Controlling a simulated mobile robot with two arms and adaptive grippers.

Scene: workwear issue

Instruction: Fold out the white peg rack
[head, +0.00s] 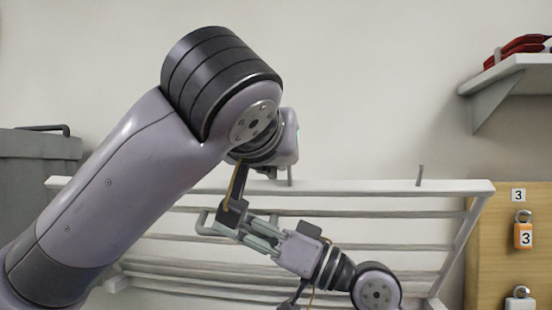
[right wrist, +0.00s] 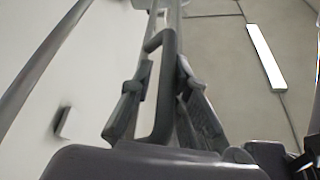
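The white peg rack (head: 345,187) stands against the wall in the head view, a slatted frame with upright pegs on its top rail. A grey loop handle (head: 204,218) sticks out at its front left. My right gripper (head: 258,236) points left with its fingers close on both sides of this handle, which also shows between them in the right wrist view (right wrist: 166,95). My left gripper (head: 234,210) is just above, beside the right fingers. Its fingers are largely hidden, and I cannot tell whether they are open. My left arm covers the rack's left part.
A grey bin (head: 38,165) stands at the left. The wall above the rack is bare.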

